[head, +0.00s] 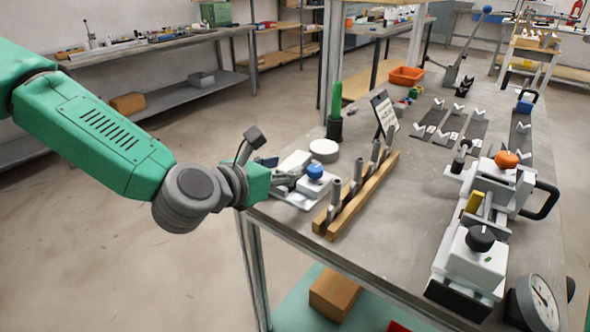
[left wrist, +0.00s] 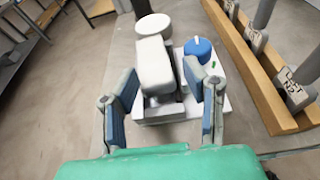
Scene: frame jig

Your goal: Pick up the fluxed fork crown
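My left gripper (head: 283,180) reaches in from the left over the near table corner. In the left wrist view the fingers of this gripper (left wrist: 165,108) are apart, with a white block (left wrist: 154,66) ahead and between them. The block sits on a white base with a blue knob (left wrist: 198,49); the knob also shows in the head view (head: 315,171). I cannot tell which part is the fluxed fork crown. Several grey metal parts with upright tubes (head: 356,172) stand in a wooden rack (head: 370,200) to the right. One tagged part shows in the wrist view (left wrist: 296,84). My right gripper is not in view.
A round white tub (head: 323,150), a green bottle (head: 335,110) and a sign (head: 384,115) stand behind the base. A white clamp fixture with an orange knob (head: 506,159) and a dial (head: 540,300) are at the right.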

